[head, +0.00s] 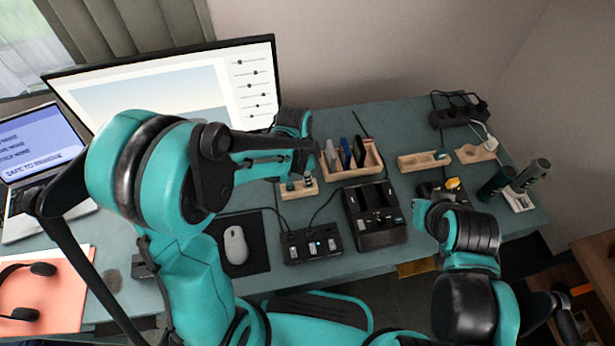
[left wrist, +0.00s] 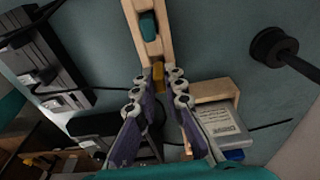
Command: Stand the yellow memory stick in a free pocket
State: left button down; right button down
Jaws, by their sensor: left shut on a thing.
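My left gripper (left wrist: 158,85) is shut on the yellow memory stick (left wrist: 158,72), whose small yellow end shows between the fingertips in the left wrist view. The stick is at the near end of a narrow wooden holder (left wrist: 134,12); I cannot tell whether it is inside a pocket. A teal stick (left wrist: 148,25) stands in another pocket of this holder. In the head view the holder (head: 300,194) is under my left gripper (head: 297,182), and the yellow stick is hidden there. My right arm's end (head: 422,213) is at the right, its fingers unclear.
A wooden rack (head: 350,174) with several upright drives stands right of the holder. A black dock (head: 375,215), a black switch box (head: 312,246) and a mouse (head: 236,245) lie in front. More wooden blocks (head: 424,161) are to the right. The monitor (head: 180,85) stands behind.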

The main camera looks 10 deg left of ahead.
pick_arm(q)
jog(key=shift+f+b, duration=0.45)
jog(key=shift+f, duration=0.15)
jog(key=c, duration=1.5)
grip_release()
jog(key=shift+c, duration=0.2)
notch_tip(320, 180, up, 12)
jog(key=a, duration=0.1)
jog(key=shift+s+a, duration=0.15)
jog(key=shift+s, duration=0.1)
jog(key=s+a+r+n+t+y, duration=0.1)
jog(key=s+a+r+n+t, duration=0.1)
jog(key=s+a+n+t, duration=0.4)
jog(key=s+a+n, duration=0.1)
jog(key=s+n, duration=0.3)
jog(key=n, duration=0.3)
jog(key=shift+r+t, duration=0.15)
jog(key=shift+t, duration=0.15)
